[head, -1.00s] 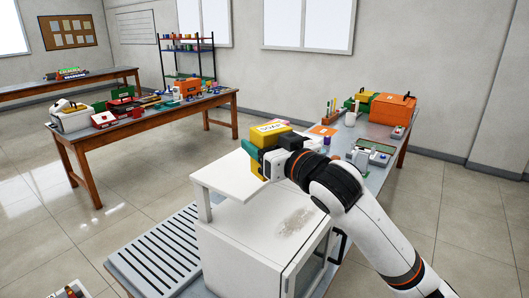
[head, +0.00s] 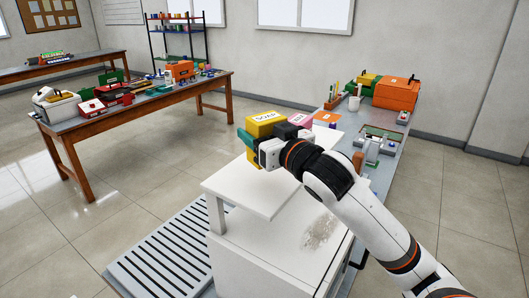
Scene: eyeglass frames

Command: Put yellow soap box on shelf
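The yellow soap box (head: 264,120), labelled "SOAP", is in my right gripper (head: 258,145), whose arm comes in from the right. The gripper is shut on the box and holds it near the far edge of a white raised shelf board (head: 262,188). The board stands on legs over a white cabinet (head: 275,255). I cannot tell exactly how much gap there is between box and board. My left gripper is not in view.
The board's top looks bare. A pink box (head: 301,118) and an orange card (head: 327,117) lie beyond the gripper. An orange case (head: 397,92) stands on the far end of the bench. A slatted grey rack (head: 165,250) is left of the cabinet.

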